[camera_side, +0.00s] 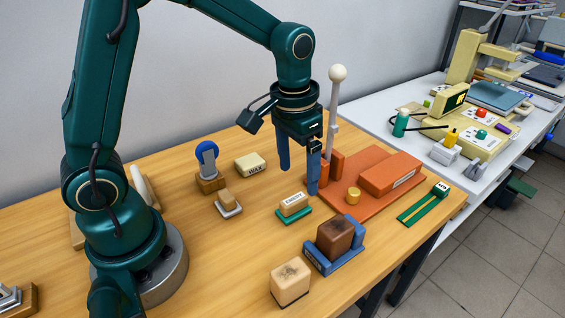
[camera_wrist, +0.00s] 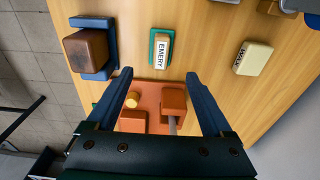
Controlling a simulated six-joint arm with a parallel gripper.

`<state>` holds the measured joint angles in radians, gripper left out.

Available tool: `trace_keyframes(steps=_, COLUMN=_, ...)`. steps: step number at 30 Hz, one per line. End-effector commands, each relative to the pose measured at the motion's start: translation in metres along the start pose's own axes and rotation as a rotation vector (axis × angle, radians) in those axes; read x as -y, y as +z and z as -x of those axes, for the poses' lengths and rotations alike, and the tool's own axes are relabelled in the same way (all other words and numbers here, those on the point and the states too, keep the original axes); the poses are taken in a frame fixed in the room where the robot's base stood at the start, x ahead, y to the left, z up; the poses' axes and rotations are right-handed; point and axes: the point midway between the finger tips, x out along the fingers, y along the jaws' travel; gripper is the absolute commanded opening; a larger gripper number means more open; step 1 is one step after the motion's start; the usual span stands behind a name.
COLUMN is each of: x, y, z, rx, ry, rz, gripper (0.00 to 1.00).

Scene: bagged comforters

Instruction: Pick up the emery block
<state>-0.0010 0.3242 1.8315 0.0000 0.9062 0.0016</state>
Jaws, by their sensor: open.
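The emery block (camera_side: 293,203) is a small tan block with a label reading EMERY, lying on a green base on the wooden table. In the wrist view the emery block (camera_wrist: 161,51) lies beyond the fingertips, near the picture's middle, with green showing along one side. My gripper (camera_side: 299,178) points down with its blue fingers apart and nothing between them. In the side view it hangs above and behind the emery block, by the edge of the orange-red plate. In the wrist view my gripper (camera_wrist: 158,80) shows both fingers spread and empty.
An orange-red plate (camera_side: 345,205) carries a white-knobbed lever, blocks and a brass cylinder. A dark brown block (camera_side: 335,233) sits in a blue holder in front. A cream WAX block (camera_side: 250,165) and a stamped tan block (camera_side: 290,280) stand nearby. Bare table surrounds the emery block.

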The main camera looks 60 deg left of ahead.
Motion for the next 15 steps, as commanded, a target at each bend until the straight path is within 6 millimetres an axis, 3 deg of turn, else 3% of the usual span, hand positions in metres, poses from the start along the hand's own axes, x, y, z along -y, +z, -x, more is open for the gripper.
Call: trace_keyframes(steps=15, x=0.000, y=0.011, z=-0.062, rx=0.086, ry=-0.001, rz=0.001, gripper=0.85)
